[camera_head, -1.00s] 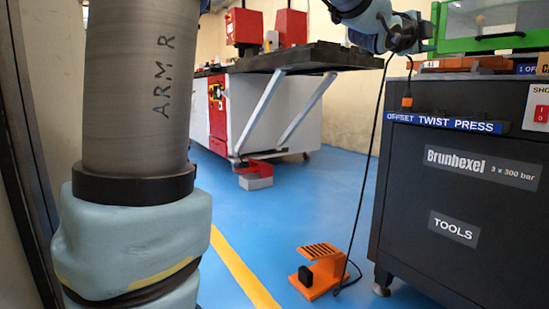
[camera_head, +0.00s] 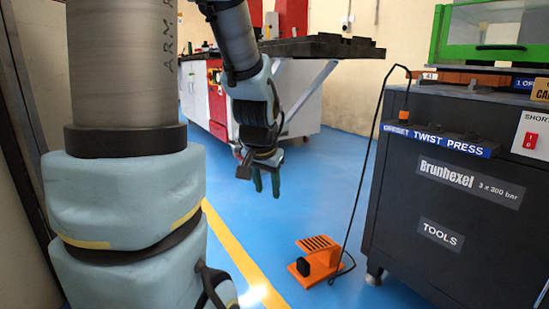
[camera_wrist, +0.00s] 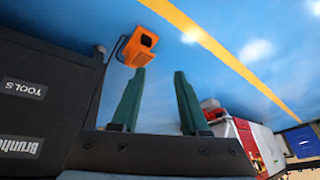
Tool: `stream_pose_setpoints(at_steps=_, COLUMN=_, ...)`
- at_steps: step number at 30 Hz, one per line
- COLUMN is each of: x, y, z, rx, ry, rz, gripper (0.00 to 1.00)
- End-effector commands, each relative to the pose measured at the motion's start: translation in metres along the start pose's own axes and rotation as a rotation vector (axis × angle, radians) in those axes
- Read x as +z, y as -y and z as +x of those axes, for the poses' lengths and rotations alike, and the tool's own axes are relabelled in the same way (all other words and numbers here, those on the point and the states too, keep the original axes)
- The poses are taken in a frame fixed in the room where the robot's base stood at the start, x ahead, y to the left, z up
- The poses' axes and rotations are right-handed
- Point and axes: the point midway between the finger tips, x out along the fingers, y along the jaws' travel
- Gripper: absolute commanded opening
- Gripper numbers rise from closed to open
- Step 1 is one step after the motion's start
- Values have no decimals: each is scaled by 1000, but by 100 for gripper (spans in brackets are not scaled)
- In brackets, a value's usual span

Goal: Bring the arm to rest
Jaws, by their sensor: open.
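My gripper (camera_head: 266,182) hangs below my arm in the middle of the head view, its two green fingers pointing down over the blue floor. The fingers are apart and nothing is between them. In the wrist view my gripper (camera_wrist: 155,100) also shows its two fingers spread, with only blue floor between them. My forearm comes down from the top of the head view, and my thick upper arm column fills the left side.
The dark Brunhexel press cabinet (camera_head: 440,205) stands at the right. An orange foot pedal (camera_head: 318,260) with a black cable is on the floor before it. A red and white machine (camera_head: 217,95) with a dark table top (camera_head: 320,46) is behind. Blue floor lies between.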

Motion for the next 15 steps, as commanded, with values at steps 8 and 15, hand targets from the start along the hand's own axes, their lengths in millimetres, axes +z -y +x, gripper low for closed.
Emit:
stream_pose_setpoints(at_steps=8, x=91, y=6, z=-52, rx=29, ry=293, rz=-384, gripper=45)
stream_pose_setpoints(at_steps=15, x=63, y=15, z=-115, rx=29, ry=289, rz=-378, gripper=45)
